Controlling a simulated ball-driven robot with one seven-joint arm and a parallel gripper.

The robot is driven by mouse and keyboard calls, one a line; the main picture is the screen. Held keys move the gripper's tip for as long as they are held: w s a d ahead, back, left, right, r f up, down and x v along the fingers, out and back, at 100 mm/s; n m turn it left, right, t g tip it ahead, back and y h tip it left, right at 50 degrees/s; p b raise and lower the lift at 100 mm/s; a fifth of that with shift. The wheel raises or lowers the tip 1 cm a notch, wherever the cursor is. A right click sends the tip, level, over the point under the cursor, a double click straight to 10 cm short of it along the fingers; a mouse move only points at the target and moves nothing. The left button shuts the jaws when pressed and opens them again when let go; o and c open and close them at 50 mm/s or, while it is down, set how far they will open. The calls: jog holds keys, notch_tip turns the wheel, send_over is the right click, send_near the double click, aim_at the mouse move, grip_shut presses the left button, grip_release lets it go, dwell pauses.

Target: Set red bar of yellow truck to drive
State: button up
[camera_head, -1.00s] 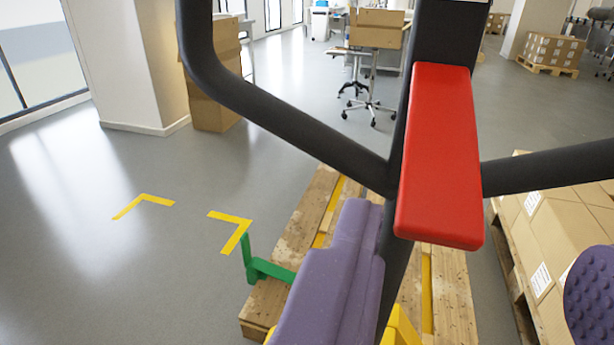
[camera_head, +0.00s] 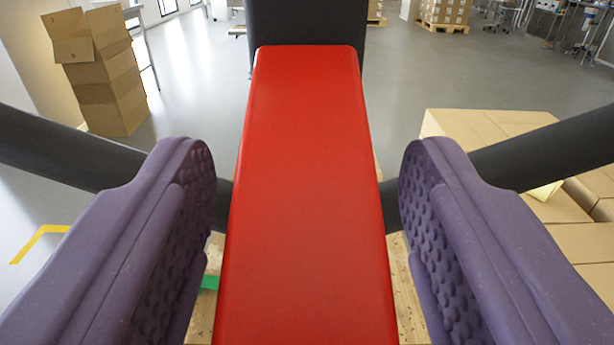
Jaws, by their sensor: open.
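The red bar (camera_head: 306,190) fills the middle of the view, running from the bottom edge up to a dark upright part of the truck's handle (camera_head: 308,22). My gripper (camera_head: 308,185) is open, with one purple padded finger on each side of the bar. A gap shows between each finger's upper part and the bar; lower down I cannot tell how close they are. Dark handle tubes (camera_head: 65,150) run out to the left and right behind the fingers. The truck's yellow body is not visible.
A wooden pallet (camera_head: 408,290) lies below the bar, with a bit of green beside it. Cardboard boxes (camera_head: 490,125) stand close on the right, and a stack of boxes (camera_head: 103,75) stands back left. Grey floor is open beyond.

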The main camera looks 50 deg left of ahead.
grip_shut()
notch_tip(320, 180, up, 2)
jog(key=g+h+p, duration=0.1)
jog(key=p, duration=0.3)
jog(key=shift+s+d+p, duration=0.1)
jog(key=shift+s+p, duration=0.05)
jog(key=shift+p, duration=0.25)
jog(key=p, duration=0.1)
jog(key=h+p, duration=0.1)
jog(key=p, duration=0.1)
jog(key=shift+r+g+h, duration=0.3)
jog(key=shift+g, duration=0.1)
jog(key=shift+f+g+h+p, duration=0.1)
jog(key=shift+g+h+p, duration=0.2)
jog(key=shift+p, duration=0.55)
jog(key=shift+d+f, duration=0.1)
jog(key=shift+f, duration=0.1)
grip_release()
